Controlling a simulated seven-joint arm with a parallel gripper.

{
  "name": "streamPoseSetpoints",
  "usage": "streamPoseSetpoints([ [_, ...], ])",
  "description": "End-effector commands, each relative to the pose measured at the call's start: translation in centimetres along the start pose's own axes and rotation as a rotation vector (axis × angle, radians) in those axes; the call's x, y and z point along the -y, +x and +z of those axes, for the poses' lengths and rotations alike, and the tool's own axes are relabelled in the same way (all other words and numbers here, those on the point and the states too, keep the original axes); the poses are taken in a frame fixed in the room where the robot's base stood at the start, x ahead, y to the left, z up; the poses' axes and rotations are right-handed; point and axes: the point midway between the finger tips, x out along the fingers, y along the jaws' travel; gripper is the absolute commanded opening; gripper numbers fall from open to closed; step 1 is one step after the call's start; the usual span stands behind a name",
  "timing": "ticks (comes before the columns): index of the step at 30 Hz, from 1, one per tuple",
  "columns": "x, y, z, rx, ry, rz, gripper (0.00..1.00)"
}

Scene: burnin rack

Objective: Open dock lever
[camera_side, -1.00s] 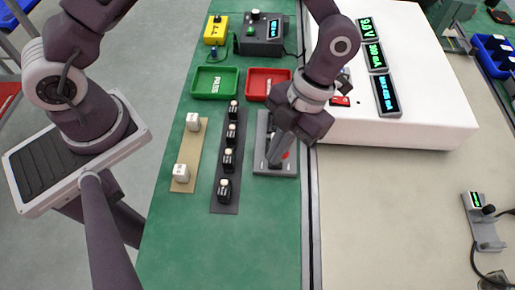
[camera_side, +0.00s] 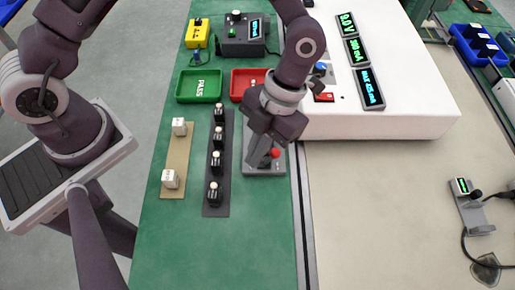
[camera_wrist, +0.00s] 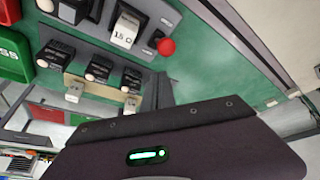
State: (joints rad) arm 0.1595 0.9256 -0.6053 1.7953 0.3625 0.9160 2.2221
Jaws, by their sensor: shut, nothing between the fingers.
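The grey dock (camera_side: 265,170) lies on the green bench mat, partly hidden behind my gripper in the side view. Its lever has a red knob (camera_side: 276,153), which shows clearly in the wrist view (camera_wrist: 166,46). In the wrist view a white block marked 15 Ω (camera_wrist: 126,30) sits beside the knob. My gripper (camera_side: 253,158) is shut and empty, pointing down over the left part of the dock. The knob is just right of the fingertips; a gap shows between them in the wrist view, but the exact distance is unclear.
A dark strip with several black-and-white blocks (camera_side: 216,165) and a tan strip with two white blocks (camera_side: 174,160) lie left of the dock. Green PASS tray (camera_side: 200,86) and red tray (camera_side: 240,82) are behind. A white instrument housing (camera_side: 400,123) stands right.

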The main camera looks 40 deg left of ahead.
Motion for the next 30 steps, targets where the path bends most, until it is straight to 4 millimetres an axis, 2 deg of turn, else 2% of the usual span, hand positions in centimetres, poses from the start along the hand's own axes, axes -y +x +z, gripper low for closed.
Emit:
streamPoseSetpoints([
  [5,0.2,-0.1,-3.6,0.000,0.005,0.002,0.00],
  [12,2.0,-5.3,-1.3,0.004,0.000,-0.003,0.00],
  [18,3.0,-8.1,-0.1,0.001,0.000,-0.002,0.00],
  [22,3.1,-8.8,0.1,0.000,0.002,0.000,0.00],
  [30,3.1,-8.9,0.1,-0.001,0.002,0.001,0.00],
])
